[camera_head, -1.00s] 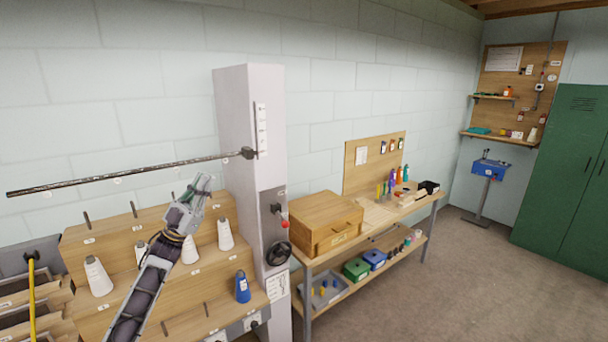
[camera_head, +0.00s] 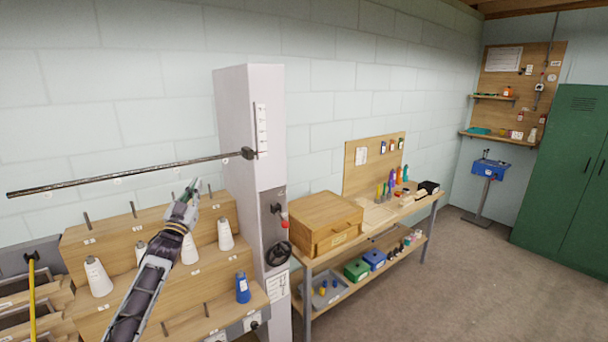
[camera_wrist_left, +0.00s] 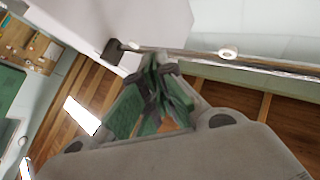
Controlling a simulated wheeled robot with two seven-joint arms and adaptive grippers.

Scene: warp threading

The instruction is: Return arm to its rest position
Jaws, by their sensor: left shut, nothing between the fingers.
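My left gripper (camera_head: 191,189) is in front of the stepped wooden rack, below the dark horizontal rod (camera_head: 120,178). It is shut and empty. In the left wrist view its green-padded fingers (camera_wrist_left: 158,62) meet at the tips, with the rod (camera_wrist_left: 210,56) beyond them. White thread cones (camera_head: 98,277) stand on the rack (camera_head: 215,263), some to either side of my left forearm, which hides part of the rack. A blue cone (camera_head: 242,288) stands lower right. My right gripper is in neither view.
A pale column (camera_head: 240,130) with a red-knobbed lever and dark handwheel (camera_head: 278,254) stands right of the rack. A workbench (camera_head: 375,218) with a wooden box (camera_head: 325,222) is further right. Floor (camera_head: 470,285) before the green locker (camera_head: 570,170) is clear.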

